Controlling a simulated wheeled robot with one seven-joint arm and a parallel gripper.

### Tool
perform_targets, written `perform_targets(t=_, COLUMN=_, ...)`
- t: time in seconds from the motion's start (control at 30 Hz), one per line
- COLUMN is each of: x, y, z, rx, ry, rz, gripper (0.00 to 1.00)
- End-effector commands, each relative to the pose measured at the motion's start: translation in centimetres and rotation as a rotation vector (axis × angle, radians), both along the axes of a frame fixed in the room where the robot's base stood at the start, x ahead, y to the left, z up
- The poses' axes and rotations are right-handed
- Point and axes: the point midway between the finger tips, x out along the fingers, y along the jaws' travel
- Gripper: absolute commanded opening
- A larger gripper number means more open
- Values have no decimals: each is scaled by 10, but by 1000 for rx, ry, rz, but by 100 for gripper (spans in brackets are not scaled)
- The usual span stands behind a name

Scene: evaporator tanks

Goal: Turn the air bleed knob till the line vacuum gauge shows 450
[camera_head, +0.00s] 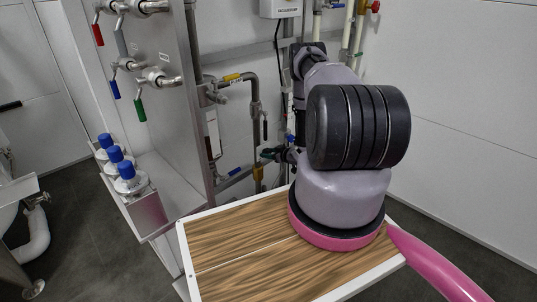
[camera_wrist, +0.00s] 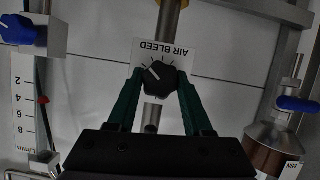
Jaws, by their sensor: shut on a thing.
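The air bleed knob (camera_wrist: 160,80) is black with a white pointer line, below a white AIR BLEED plate (camera_wrist: 165,52) that appears upside down in the wrist view. The pointer slants to the upper left in that picture. My gripper (camera_wrist: 159,76) has its two green fingers shut on the knob, one on each side. In the head view my gripper (camera_head: 271,154) shows small and dark green beside my arm, and the knob is hidden or too small to make out. I cannot identify the line vacuum gauge or read its value in either view.
A flow scale (camera_wrist: 22,105) marked L/min and a blue-handled valve (camera_wrist: 18,30) are left of the knob. A brown canister (camera_wrist: 272,150) is at right. In the head view, a steel panel (camera_head: 150,45) with coloured valve handles stands left of my arm, near pipes.

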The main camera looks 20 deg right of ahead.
Motion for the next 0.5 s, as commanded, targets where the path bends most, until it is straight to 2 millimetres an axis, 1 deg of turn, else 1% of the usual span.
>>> perform_targets(t=0.2, x=-1, y=0, z=0, rx=-91, ry=-32, rz=-1, gripper=0)
perform_targets(t=0.5, x=-1, y=0, z=-1, rx=-100, ry=-34, rz=-1, gripper=0)
